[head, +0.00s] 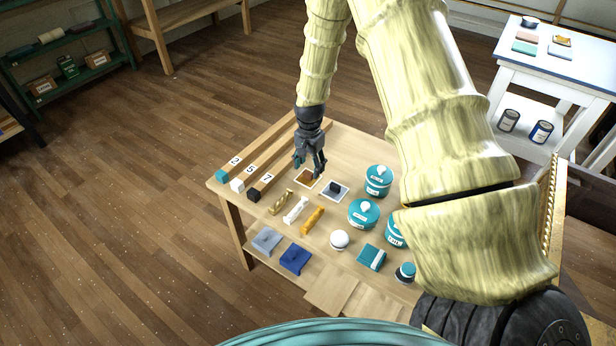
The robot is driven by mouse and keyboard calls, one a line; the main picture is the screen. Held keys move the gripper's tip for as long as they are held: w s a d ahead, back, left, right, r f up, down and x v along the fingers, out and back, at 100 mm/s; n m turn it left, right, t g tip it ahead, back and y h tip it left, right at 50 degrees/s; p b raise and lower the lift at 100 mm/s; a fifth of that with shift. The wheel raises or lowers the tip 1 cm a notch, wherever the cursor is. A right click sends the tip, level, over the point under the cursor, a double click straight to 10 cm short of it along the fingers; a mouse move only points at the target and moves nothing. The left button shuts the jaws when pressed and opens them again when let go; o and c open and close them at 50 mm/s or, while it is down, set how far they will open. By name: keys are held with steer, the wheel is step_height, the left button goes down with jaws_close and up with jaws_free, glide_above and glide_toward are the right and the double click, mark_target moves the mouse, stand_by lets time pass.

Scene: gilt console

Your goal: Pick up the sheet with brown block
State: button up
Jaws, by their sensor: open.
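The sheet with the brown block (306,178) lies on the wooden table, just left of a white sheet with a dark block (334,190). My gripper (310,170) hangs fingers down over this part of the table, open and with nothing visible between its fingers. Its fingertips are at the far side of the brown block's sheet in the picture and partly cover it. I cannot tell how high they are above it.
Three long numbered bars (255,179) lie to the left. Gold, white and orange pieces (296,210) lie in front. Teal lidded jars (363,213) stand to the right. Blue pieces (295,259) lie near the front edge. A white-and-blue side table (580,75) stands at back right.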

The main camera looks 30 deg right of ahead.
mark_target(308, 173)
steer(key=shift+w+a+f+p, duration=0.1)
steer(key=shift+f+p, duration=0.1)
steer(key=shift+f, duration=0.85)
steer(key=shift+w+f+p, duration=0.1)
steer(key=shift+f+p, duration=0.05)
steer(key=shift+f, duration=0.85)
steer(key=c, duration=0.8)
